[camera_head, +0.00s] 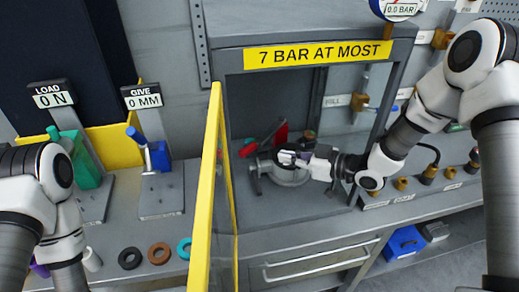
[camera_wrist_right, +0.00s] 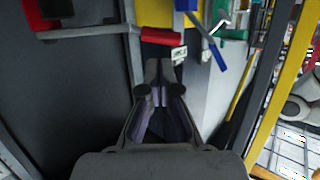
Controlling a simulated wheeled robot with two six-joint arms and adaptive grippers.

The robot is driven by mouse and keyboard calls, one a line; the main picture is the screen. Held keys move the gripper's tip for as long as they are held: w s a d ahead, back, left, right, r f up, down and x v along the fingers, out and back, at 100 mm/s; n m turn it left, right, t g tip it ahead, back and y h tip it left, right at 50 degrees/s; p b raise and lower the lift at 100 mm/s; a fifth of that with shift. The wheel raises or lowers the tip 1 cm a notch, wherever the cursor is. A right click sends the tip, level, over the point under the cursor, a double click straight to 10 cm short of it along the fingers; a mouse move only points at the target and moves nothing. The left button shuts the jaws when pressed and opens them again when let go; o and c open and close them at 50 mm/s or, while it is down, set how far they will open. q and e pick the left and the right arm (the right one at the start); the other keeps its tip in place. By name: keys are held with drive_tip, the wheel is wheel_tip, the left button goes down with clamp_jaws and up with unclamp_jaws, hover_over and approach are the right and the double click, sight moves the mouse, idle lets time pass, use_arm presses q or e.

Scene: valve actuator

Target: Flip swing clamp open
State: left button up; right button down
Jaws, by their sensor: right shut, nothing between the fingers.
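My right gripper (camera_head: 290,157) reaches into the open test cabinet. Its fingers are shut and empty, with the tips together in the right wrist view (camera_wrist_right: 164,72). Red parts that look like clamp handles show behind the gripper in the head view, one upright (camera_head: 281,134) and one low at the left (camera_head: 247,149). In the right wrist view a red grip on a grey bar (camera_wrist_right: 140,34) lies just beyond the fingertips; I cannot tell whether they touch. A round grey fixture (camera_head: 290,177) sits under the gripper, partly hidden. My left arm shows at the left, its gripper out of view.
The yellow-edged cabinet door (camera_head: 206,190) stands open left of the gripper. The cabinet's side post (camera_head: 390,90) is close to my right arm. Load and give stands and several seal rings (camera_head: 158,253) are on the left bench. A drawer handle (camera_head: 320,264) projects below.

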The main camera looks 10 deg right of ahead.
sight(251, 151)
drive_tip(key=p+x, duration=0.1)
drive_tip(key=x, duration=0.4)
drive_tip(key=p+x, duration=0.1)
drive_tip(key=x, duration=0.1)
drive_tip(key=shift+a+r+p, duration=0.2)
drive_tip(key=shift+a+p, duration=0.15)
drive_tip(key=shift+a, duration=0.2)
drive_tip(key=shift+w+a+f, duration=0.15)
drive_tip(key=shift+w+f, duration=0.2)
drive_tip(key=shift+w, duration=0.05)
